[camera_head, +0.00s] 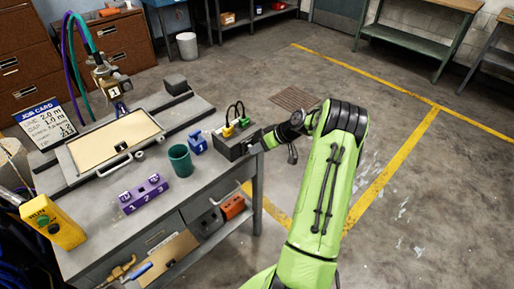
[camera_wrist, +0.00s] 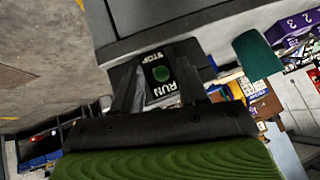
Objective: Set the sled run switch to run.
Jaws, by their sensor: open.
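The sled run switch shows in the wrist view as a black plate (camera_wrist: 160,88) marked STOP and RUN, with a round green part (camera_wrist: 161,73) between the words. Its exact setting is too small to tell. The plate seems to be on the side of the dark control box (camera_head: 233,145) at the bench's right end. My gripper (camera_head: 262,145) is beside that box in the head view. In the wrist view my gripper (camera_wrist: 158,82) is open, its two dark fingers either side of the plate. Whether they touch the switch cannot be told.
A green cup (camera_head: 180,160), a blue part (camera_head: 197,143) and a purple numbered block (camera_head: 143,194) stand on the bench (camera_head: 206,186). Floor on the right is clear.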

